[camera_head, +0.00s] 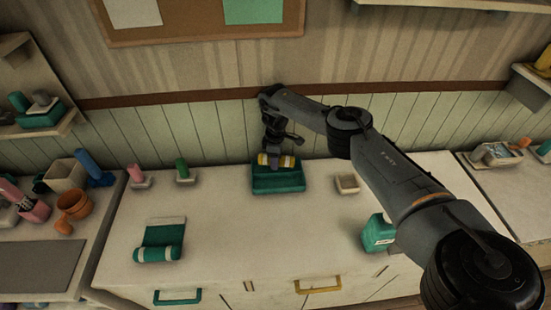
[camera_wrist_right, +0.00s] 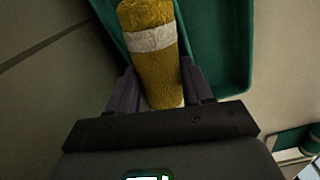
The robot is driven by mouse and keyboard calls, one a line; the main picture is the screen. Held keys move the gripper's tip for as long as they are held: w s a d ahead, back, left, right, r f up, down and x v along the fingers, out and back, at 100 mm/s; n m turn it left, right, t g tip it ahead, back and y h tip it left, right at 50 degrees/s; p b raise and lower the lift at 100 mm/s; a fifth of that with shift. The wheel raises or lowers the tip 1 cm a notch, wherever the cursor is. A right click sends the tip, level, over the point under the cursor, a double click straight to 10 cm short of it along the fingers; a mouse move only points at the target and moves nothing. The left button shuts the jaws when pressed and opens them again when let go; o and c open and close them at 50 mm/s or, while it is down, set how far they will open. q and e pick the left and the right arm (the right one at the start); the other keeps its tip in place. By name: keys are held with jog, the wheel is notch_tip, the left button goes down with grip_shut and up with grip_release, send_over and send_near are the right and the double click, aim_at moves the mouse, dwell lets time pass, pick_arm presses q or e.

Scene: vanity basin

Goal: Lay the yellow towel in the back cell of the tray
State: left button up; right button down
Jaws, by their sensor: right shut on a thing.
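The yellow towel (camera_head: 287,161) is a rolled towel with a white band, and it shows large in the right wrist view (camera_wrist_right: 152,55). My right gripper (camera_head: 276,163) is shut on it, with a purple finger on each side of the roll in the wrist view (camera_wrist_right: 155,88). The teal tray (camera_head: 278,184) is on the counter, and the towel is at its back part, over or inside it. I cannot tell whether the towel touches the tray floor. The tray's cell divider is hidden. My left gripper is not in view.
A teal towel (camera_head: 157,243), partly unrolled, lies at the front left of the counter. A small beige dish (camera_head: 347,184) and a teal bottle (camera_head: 377,233) stand to the right. Pink (camera_head: 138,176) and green (camera_head: 183,172) items stand at the back left. The middle front is clear.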

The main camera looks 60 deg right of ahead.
jog(key=shift+f, duration=0.5)
dwell(0.5)
jog(key=c, duration=0.5)
grip_release()
jog(key=shift+o, duration=0.6)
